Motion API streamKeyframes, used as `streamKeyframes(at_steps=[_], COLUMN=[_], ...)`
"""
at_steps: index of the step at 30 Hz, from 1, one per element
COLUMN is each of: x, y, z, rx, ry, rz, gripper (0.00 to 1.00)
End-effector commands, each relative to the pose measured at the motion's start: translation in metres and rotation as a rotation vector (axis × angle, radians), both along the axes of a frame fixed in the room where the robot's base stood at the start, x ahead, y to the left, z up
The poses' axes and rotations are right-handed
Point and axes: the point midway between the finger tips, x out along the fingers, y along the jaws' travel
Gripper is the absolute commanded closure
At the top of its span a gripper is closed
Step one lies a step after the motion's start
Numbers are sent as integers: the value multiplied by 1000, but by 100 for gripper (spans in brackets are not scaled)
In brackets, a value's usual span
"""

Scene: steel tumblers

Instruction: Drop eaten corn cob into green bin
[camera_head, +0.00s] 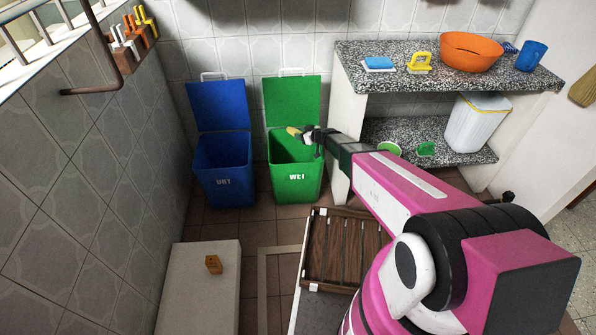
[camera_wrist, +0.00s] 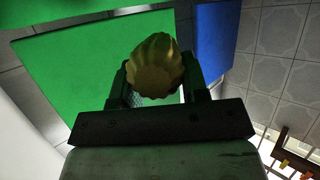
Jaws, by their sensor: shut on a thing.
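The eaten corn cob (camera_head: 293,131) is a small yellowish piece at the tip of my gripper (camera_head: 312,135). In the wrist view the cob (camera_wrist: 155,66) sits between the two dark fingers of my gripper (camera_wrist: 155,85), which are shut on it. The green bin (camera_head: 296,183), labelled WET, stands on the floor against the tiled wall with its lid (camera_head: 292,98) raised. In the head view the cob appears in front of the bin's opening, near the lid's lower part. The cob's exact height above the rim cannot be told. The bin's inside is partly hidden by my gripper.
A blue bin (camera_head: 224,178) with its lid up stands just left of the green one. A granite shelf (camera_head: 400,88) with an orange basin (camera_head: 471,51) is at the right. A wooden crate (camera_head: 335,250) and a white block (camera_head: 200,290) are nearer.

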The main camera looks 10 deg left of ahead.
Motion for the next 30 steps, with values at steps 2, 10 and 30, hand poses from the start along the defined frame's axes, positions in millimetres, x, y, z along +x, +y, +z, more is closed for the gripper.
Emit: streamKeyframes(at_steps=[2,10,30], x=[1,1,0], y=[0,0,0], z=[-8,-38,-48], rx=[0,0,0], ry=[1,1,0], rz=[0,0,0], gripper=[82,82,29])
